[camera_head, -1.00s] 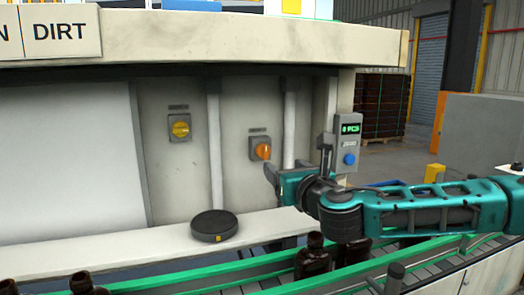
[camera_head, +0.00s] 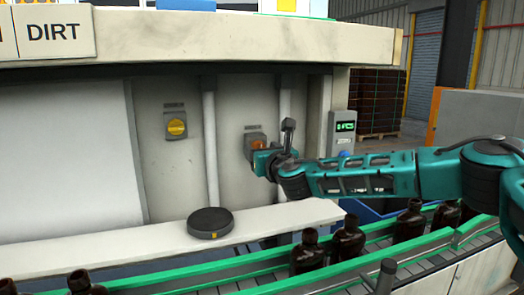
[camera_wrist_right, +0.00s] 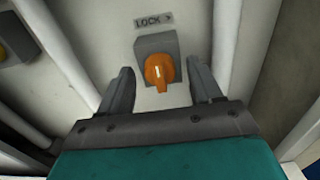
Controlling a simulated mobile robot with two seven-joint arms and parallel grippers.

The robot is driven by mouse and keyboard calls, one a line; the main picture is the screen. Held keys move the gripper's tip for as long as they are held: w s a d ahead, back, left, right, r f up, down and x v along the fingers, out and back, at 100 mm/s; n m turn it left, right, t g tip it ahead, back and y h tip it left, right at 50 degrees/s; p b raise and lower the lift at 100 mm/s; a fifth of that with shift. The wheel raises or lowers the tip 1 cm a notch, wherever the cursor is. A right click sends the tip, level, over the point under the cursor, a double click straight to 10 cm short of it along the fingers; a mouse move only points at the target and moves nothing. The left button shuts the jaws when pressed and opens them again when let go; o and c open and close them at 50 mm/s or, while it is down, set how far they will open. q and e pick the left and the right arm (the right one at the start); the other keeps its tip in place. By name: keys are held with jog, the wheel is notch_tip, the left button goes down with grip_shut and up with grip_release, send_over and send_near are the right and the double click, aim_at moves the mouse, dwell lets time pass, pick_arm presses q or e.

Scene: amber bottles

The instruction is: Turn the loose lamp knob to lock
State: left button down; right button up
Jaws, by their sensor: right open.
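The orange knob (camera_head: 258,144) sits on a grey box on the cabinet's back panel, partly hidden by my right gripper in the head view. In the right wrist view the orange knob (camera_wrist_right: 159,72) shows whole, with a white mark on its handle, under a "LOCK >" label (camera_wrist_right: 153,21). My right gripper (camera_head: 262,160) is at the knob; in the wrist view its two fingers (camera_wrist_right: 160,88) are open, one on each side of the knob with gaps between. A yellow knob (camera_head: 176,126) is on another box to the left. My left gripper is not in view.
A black round puck (camera_head: 211,222) lies on the white ledge (camera_head: 130,247). Brown bottles (camera_head: 348,238) stand on the green-railed conveyor below my right arm. A grey box with a green display (camera_head: 345,127) and blue button is right of the knob. Vertical pipes (camera_head: 210,150) flank the knob's panel.

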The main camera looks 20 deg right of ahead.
jog(key=shift+w, duration=0.1)
jog(key=c, duration=1)
jog(key=shift+c, duration=0.2)
jog(key=shift+m, duration=3.5)
jog(key=o, duration=1)
